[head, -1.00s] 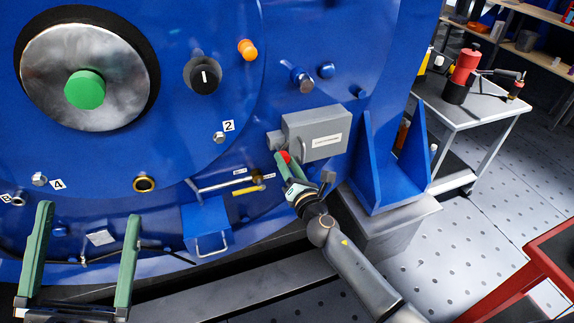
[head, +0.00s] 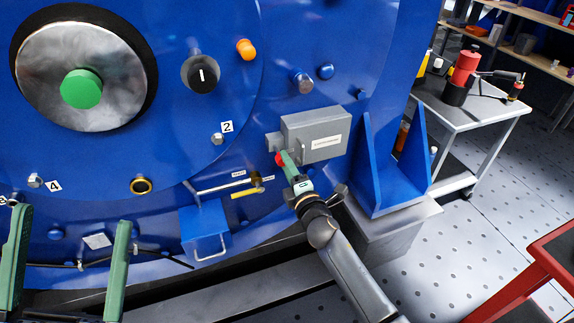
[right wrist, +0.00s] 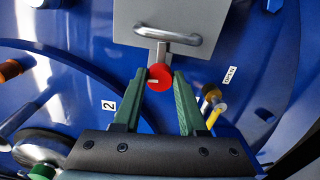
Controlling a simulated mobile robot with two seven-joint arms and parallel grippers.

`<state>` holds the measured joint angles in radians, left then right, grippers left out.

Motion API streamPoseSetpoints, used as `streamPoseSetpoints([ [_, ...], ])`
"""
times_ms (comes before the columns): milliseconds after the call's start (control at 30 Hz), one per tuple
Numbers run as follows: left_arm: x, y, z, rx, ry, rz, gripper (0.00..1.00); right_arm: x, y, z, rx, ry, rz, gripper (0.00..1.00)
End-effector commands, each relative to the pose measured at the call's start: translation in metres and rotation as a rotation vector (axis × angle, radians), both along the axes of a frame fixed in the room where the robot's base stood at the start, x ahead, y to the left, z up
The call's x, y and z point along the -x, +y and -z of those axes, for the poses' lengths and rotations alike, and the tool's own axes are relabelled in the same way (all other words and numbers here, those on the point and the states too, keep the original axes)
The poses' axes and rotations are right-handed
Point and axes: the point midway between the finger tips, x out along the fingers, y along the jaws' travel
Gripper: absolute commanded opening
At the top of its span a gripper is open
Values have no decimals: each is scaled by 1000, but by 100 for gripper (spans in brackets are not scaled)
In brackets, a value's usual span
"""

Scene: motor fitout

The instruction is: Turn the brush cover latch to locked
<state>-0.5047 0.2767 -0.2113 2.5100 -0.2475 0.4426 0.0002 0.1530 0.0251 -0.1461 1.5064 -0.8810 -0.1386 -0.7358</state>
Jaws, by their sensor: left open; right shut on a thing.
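A red round knob (head: 280,158) on a short grey stem sits at the lower left of a grey box (head: 312,135) on the blue motor housing. I take it for the latch, but cannot read its small label. My right gripper (head: 288,164) is shut on the knob. In the right wrist view, the red knob (right wrist: 160,77) sits between its two green fingers, below the grey cover plate (right wrist: 200,20) and its bar handle (right wrist: 168,38). My left gripper (head: 68,268) is open and empty at the lower left.
A yellow-handled lever (head: 248,192) with small labels lies left of the right gripper. A blue box (head: 205,235) with a handle is below it. A blue bracket (head: 390,165) stands to the right. A black knob (head: 201,74) with a white line is higher up.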

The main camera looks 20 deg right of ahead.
Motion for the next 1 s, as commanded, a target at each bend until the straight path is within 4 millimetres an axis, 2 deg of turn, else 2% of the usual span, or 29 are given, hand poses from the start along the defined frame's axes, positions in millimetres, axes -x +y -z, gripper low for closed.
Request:
streamPoseSetpoints([
  [300,0,0,0,0,1,0,100,0,0,1,-94,4,0,0],
  [767,0,0,0,1,0,1,100,0,1,1,-107,5,-1,0],
  [800,0,0,0,1,0,1,100,0,1,1,-107,5,-1,43],
  [1000,0,0,0,0,0,0,100,0,0,1,-105,5,-1,66],
])
